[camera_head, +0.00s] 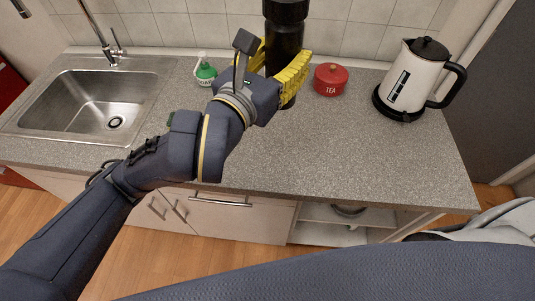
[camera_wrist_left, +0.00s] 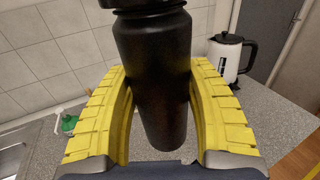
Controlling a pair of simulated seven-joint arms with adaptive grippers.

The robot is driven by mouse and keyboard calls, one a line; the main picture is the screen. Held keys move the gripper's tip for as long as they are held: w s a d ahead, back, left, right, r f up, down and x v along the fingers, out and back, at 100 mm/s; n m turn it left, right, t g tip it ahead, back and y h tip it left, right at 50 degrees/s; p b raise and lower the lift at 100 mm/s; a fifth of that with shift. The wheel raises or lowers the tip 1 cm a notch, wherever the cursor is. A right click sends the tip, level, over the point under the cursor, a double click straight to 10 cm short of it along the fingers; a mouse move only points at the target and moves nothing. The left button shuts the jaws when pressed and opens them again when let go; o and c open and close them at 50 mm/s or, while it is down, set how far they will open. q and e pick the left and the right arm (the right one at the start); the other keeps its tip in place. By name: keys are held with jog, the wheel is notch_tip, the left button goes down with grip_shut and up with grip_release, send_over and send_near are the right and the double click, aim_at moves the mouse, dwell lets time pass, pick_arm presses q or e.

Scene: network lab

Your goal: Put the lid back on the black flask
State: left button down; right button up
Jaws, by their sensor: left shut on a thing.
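The black flask (camera_head: 285,45) is upright in my left gripper (camera_head: 281,65). The yellow fingers are shut around its body, one on each side, as the left wrist view of the flask (camera_wrist_left: 157,80) shows. A wider black part, which looks like the lid (camera_head: 287,10), is at the flask's top. In the left wrist view this part (camera_wrist_left: 140,4) is cut by the upper edge, so I cannot tell whether it is seated. The flask's lower end is partly hidden by the gripper in the head view. My right gripper is out of view.
A red tea tin (camera_head: 331,80) stands just right of the flask, and a white kettle (camera_head: 411,80) farther right. A green soap bottle (camera_head: 205,72) is at left, beside the sink (camera_head: 92,105). The front middle of the grey counter (camera_head: 340,145) is clear.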

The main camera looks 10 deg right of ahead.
pick_arm(q)
jog(key=shift+w+f, duration=0.1)
jog(key=shift+f, duration=0.35)
jog(key=shift+f, duration=0.3)
notch_tip(320, 180, down, 15)
dwell(0.4)
jog(key=shift+f, duration=2.2)
jog(key=shift+f, duration=0.1)
jog(key=c, duration=0.6)
grip_release()
jog(key=shift+f, duration=0.1)
jog(key=shift+o, duration=0.2)
